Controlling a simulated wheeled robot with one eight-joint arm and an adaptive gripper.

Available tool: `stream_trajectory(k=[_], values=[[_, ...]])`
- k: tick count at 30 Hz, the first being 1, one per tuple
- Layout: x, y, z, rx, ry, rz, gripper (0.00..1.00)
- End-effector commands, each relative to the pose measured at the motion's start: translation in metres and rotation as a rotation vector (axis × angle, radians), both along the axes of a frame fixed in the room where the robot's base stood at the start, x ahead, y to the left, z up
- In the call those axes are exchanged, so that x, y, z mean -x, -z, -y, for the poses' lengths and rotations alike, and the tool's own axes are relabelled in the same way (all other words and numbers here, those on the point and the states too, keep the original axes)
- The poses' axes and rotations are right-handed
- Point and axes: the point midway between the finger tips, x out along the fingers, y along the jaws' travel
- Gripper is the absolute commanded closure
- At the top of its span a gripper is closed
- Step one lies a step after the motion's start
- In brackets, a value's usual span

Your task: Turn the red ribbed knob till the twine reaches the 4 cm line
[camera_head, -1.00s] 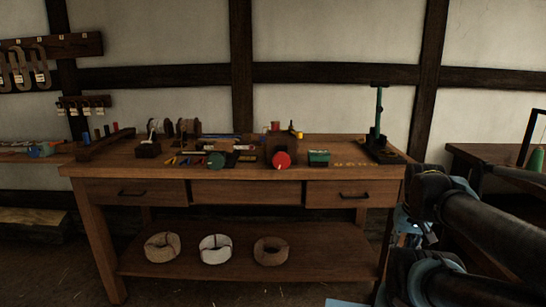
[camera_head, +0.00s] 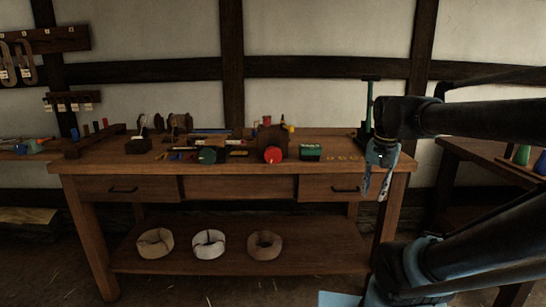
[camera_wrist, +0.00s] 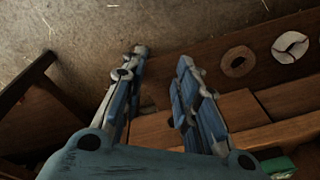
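The red knob (camera_head: 272,155) is on the front of a dark wooden block (camera_head: 268,139) on the bench, right of the middle. Its ribs, the twine and the 4 cm line are too small to make out. My gripper (camera_head: 375,192) hangs in front of the bench's right end, well to the right of the knob and lower. In the wrist view my gripper (camera_wrist: 162,58) points downward with its two blue-grey fingers apart and nothing between them. The knob does not show in the wrist view.
A green knob (camera_head: 207,156) is left of the red one, and a green box (camera_head: 311,152) is to its right. A dark upright stand (camera_head: 369,105) is behind my gripper. Coils (camera_head: 209,243) lie on the lower shelf. The floor before the bench is clear.

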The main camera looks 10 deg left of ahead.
Motion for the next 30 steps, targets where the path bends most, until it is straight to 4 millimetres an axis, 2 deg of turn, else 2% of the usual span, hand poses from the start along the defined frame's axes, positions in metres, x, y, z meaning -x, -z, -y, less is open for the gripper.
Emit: stream_trajectory(k=[1,6,11,15,20,24,30], values=[[-0.012,-0.015,-0.011,-0.007,0.033,-0.008,0.72],[-0.047,-0.059,-0.049,-0.03,0.182,-0.036,0.72],[-0.077,-0.094,-0.09,-0.045,0.323,-0.064,0.72],[-0.1,-0.122,-0.132,-0.053,0.448,-0.085,0.72],[-0.122,-0.15,-0.184,-0.057,0.589,-0.107,0.72],[-0.137,-0.17,-0.234,-0.055,0.714,-0.123,0.72],[-0.148,-0.19,-0.301,-0.049,0.877,-0.138,0.72]])
